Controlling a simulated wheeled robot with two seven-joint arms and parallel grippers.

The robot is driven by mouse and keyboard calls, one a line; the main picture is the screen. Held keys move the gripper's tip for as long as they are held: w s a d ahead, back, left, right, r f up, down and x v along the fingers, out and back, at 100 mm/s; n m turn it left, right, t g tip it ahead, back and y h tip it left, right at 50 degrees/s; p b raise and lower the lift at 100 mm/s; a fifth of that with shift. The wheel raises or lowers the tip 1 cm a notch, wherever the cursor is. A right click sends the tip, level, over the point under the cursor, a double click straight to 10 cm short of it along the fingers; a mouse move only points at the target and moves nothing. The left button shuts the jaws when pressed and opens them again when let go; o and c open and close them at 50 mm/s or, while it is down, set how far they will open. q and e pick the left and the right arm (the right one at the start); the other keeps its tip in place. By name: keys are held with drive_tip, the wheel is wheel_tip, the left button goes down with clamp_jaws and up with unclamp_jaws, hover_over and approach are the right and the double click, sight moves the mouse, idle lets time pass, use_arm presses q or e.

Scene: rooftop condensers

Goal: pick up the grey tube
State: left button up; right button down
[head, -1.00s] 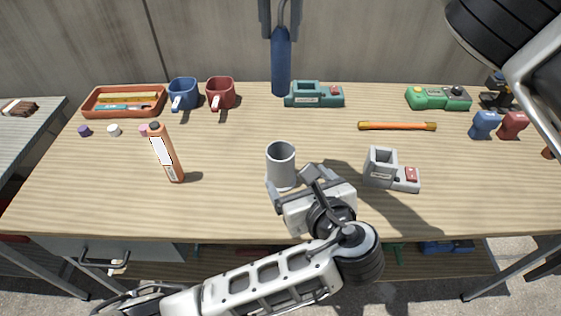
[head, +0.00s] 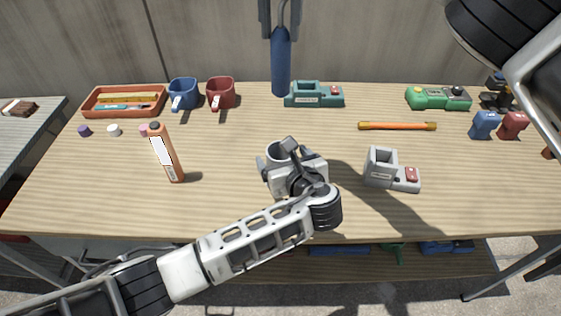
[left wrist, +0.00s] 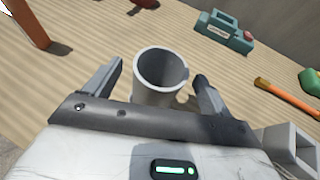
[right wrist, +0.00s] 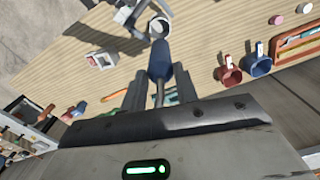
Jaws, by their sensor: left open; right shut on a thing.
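The grey tube (head: 280,154) stands upright on the wooden workbench, partly hidden behind my left gripper (head: 277,165) in the head view. In the left wrist view the tube (left wrist: 160,76) stands between the two open fingers of my left gripper (left wrist: 155,88), with a gap showing on either side near its rim. My right gripper (right wrist: 156,92) is shut on a blue-handled tool (right wrist: 160,62). The tool (head: 281,62) hangs with its blue end down above the back of the bench in the head view.
A grey holder with a red button (head: 382,168) stands right of the tube. An orange bottle-like tube (head: 167,155) stands to the left. An orange rod (head: 397,126), a teal device (head: 314,97), two mugs (head: 183,93) and an orange tray (head: 125,101) lie farther back.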

use_arm(q)
drive_tip(key=c, duration=1.4)
wheel_tip(320, 180, up, 9)
drive_tip(key=shift+w+f, duration=0.1)
drive_tip(key=shift+f, duration=4.05)
